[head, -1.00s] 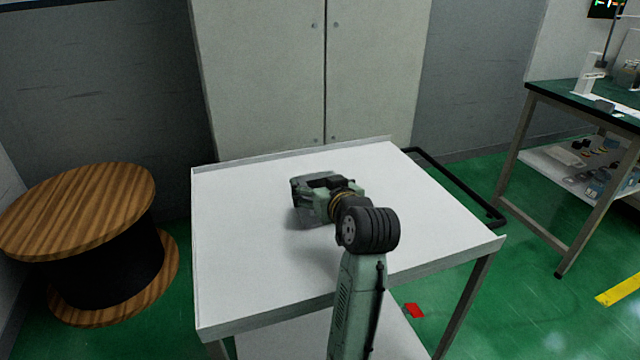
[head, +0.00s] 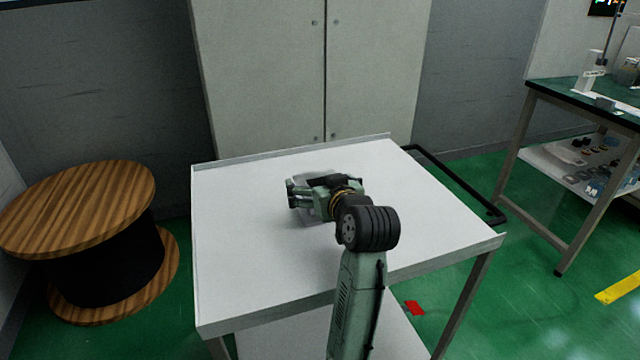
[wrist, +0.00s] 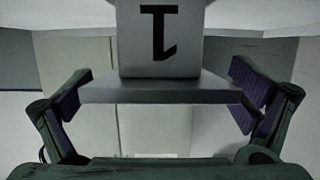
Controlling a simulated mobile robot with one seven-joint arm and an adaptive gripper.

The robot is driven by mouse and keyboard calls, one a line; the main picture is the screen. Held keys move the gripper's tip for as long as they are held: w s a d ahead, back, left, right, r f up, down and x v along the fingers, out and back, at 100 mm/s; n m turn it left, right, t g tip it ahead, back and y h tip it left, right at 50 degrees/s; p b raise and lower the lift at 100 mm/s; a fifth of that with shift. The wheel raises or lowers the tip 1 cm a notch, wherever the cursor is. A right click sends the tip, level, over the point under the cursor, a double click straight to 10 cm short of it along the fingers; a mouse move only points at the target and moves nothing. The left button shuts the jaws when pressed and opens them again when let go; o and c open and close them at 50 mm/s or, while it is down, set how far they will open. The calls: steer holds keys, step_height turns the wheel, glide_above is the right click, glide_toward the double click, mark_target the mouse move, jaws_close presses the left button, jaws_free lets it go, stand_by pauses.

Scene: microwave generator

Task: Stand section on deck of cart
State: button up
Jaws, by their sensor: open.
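The section is a pale grey block (wrist: 160,40) with a dark "1" mark, upside down in the wrist view, and a wider flat plate at its near edge. In the head view my gripper (head: 291,196) is low over the white deck of the cart (head: 240,270). A little pale grey of the section (head: 306,216) shows beside the fingers there; the rest is hidden by my gripper. It appears to stand on the deck.
The deck is otherwise bare, with a raised lip at the back. A wooden cable spool (head: 80,210) stands to the left. A grey cabinet (head: 300,80) is behind the cart. A workbench (head: 590,105) is at the right, past the cart's black handle (head: 460,185).

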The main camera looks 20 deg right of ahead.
steer(key=b+v, duration=0.1)
steer(key=v, duration=1.1)
steer(key=shift+r, duration=0.15)
